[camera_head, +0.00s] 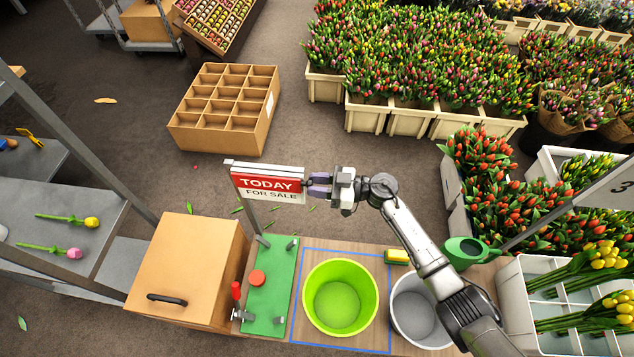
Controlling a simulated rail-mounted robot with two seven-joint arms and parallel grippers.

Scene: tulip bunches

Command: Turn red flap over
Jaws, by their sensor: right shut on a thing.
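The red flap (268,184) is a sign panel with a red upper band reading "TODAY" and a white lower part reading "FOR SALE". It hangs below a pale bar (262,167) on a grey post that rises beside the green board. My right gripper (318,187) is at the flap's right edge, its purplish fingers shut on it. The fingertips' exact grip on the edge is too small to see clearly. My left gripper is not in view.
Below the sign are a green board (280,263) with a red button and red-handled clamp, a lime bucket (340,296), a grey bucket (420,310) and a wooden box (190,262). A green watering can (466,252) stands right. A divided cardboard box (224,108) lies on the floor behind.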

